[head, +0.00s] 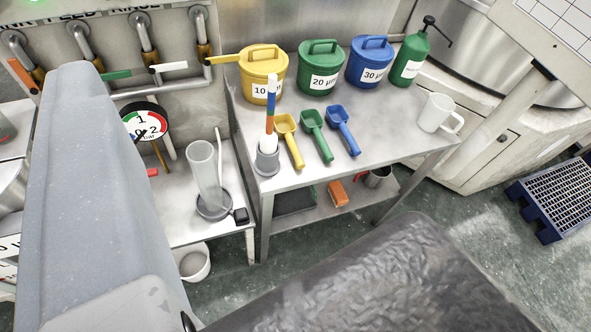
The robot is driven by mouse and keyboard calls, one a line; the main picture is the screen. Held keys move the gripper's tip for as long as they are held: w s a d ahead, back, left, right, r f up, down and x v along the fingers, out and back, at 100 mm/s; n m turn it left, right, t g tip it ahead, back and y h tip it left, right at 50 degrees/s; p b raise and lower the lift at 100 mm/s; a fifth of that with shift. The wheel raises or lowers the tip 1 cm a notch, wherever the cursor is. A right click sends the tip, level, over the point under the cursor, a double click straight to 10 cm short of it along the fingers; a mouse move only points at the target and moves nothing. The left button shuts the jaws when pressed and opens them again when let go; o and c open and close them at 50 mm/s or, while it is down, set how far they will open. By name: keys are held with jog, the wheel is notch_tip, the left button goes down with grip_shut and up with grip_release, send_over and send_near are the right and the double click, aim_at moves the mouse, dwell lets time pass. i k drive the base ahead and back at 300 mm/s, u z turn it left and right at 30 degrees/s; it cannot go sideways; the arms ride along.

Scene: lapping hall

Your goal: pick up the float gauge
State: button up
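My gripper is not visible. A large grey part of my own arm fills the left of the view, apart from the gauge in the picture.
Yellow (289,140), green (316,136) and blue (343,130) scoops lie just right of the gauge. Lidded yellow (263,75), green (320,68) and blue (369,62) tubs stand behind. A clear cylinder (205,175) stands on the lower bench at left. A white mug (435,113) stands at right.

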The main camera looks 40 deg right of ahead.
aim_at(268, 139)
jog(key=u, duration=0.2)
jog(key=i, duration=0.9)
jog(key=z, duration=0.1)
